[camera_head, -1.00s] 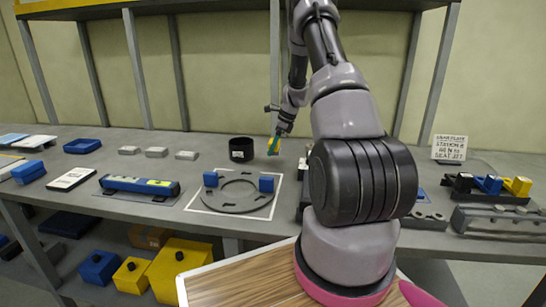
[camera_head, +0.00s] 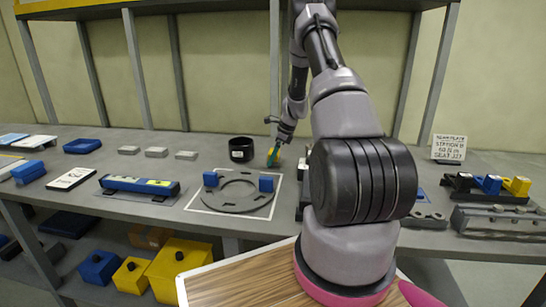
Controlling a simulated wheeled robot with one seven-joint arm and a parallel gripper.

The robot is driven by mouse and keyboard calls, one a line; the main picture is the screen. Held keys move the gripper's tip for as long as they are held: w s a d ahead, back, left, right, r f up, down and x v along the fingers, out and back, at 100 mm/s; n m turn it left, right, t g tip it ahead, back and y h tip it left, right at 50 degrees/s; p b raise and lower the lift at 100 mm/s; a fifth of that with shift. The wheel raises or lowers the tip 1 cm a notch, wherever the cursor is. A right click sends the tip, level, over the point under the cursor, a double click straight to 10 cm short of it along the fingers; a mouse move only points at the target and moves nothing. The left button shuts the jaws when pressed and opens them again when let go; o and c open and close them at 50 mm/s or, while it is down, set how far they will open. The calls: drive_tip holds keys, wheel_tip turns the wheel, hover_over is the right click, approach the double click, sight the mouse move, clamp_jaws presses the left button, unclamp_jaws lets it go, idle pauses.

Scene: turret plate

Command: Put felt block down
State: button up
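A small green-and-yellow block (camera_head: 273,156), which I take to be the felt block, is at my gripper (camera_head: 276,145) in the head view. It hangs tilted below the wrist, just right of the black cup and behind the ring plate. My gripper appears shut on it, but the fingers are small and partly merge with the block. I cannot tell whether the block's lower end touches the bench.
A grey ring plate (camera_head: 237,202) with two blue blocks lies on a white-outlined area in front. A black cup (camera_head: 241,150) stands close to the left. Several grey pads (camera_head: 157,152) lie farther left. A sign (camera_head: 449,147) stands at right.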

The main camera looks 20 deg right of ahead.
drive_tip(key=shift+r, duration=0.1)
drive_tip(key=v, duration=1.2)
drive_tip(key=s+a+r+n+t, duration=0.1)
drive_tip(key=s+a+r+n, duration=0.5)
drive_tip(key=r, duration=0.5)
drive_tip(key=s+a+r+n+t, duration=0.1)
drive_tip(key=s+a+r+n, duration=0.2)
drive_tip(key=s+a+r, duration=0.55)
drive_tip(key=s+a+r+n+t, duration=0.1)
drive_tip(key=s+a+r+n, duration=0.1)
drive_tip(key=s, duration=0.4)
drive_tip(key=s+a+r+n+h, duration=0.1)
drive_tip(key=s+a+r+n, duration=0.2)
drive_tip(key=s+n, duration=0.3)
drive_tip(key=s+a+r+n+t, duration=0.1)
drive_tip(key=s+a+r+n, duration=0.1)
drive_tip(key=s, duration=0.6)
drive_tip(key=shift+a+r+n+t+h, duration=0.3)
drive_tip(key=shift+r+n+h, duration=0.1)
drive_tip(key=shift+r+n, duration=0.55)
drive_tip(key=shift+w, duration=0.15)
